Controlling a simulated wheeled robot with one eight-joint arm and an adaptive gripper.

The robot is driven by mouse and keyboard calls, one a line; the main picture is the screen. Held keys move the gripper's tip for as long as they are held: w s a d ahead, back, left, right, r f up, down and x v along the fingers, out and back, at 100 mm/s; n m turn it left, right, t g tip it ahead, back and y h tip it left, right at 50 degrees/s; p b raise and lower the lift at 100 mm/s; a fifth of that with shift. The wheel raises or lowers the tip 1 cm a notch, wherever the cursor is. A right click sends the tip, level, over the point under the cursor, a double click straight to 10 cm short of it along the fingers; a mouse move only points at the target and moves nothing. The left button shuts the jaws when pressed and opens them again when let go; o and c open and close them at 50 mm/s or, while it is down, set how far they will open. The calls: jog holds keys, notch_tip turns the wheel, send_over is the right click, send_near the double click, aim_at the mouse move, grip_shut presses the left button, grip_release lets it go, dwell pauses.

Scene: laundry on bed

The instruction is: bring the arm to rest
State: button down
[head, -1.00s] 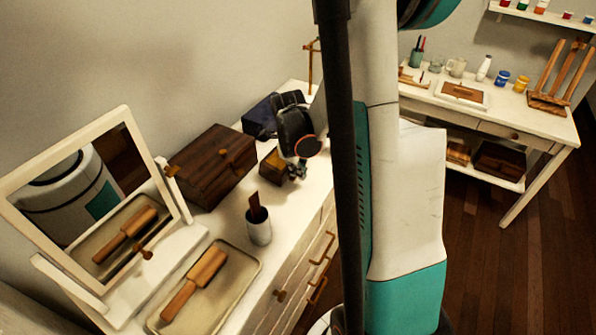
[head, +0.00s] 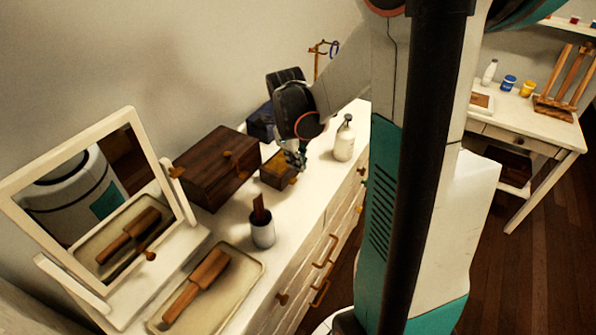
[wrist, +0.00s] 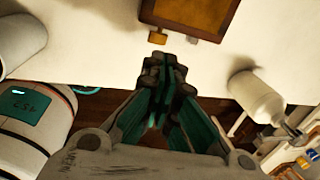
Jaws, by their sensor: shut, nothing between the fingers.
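My gripper (head: 297,160) is above the white dresser in the head view, just in front of the small wooden box (head: 276,171). In the wrist view my gripper (wrist: 169,75) has its fingertips together, with nothing between them. The box's underside or face, with a small brass knob (wrist: 157,37), shows just beyond the fingertips. My arm reaches in from the right, and its links hide part of the dresser and room.
The dresser (head: 300,225) bears a large wooden box (head: 215,165), a white pump bottle (head: 344,140), a cup (head: 262,232), a tray (head: 165,325) with a brush (head: 196,285), and a mirror (head: 75,165). A desk (head: 530,130) stands at right.

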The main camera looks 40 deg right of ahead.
jog(key=shift+s+a+r, duration=0.1)
jog(key=shift+a+r, duration=0.1)
jog(key=shift+r, duration=1)
jog(key=shift+a+r, duration=0.2)
jog(key=shift+r, duration=1)
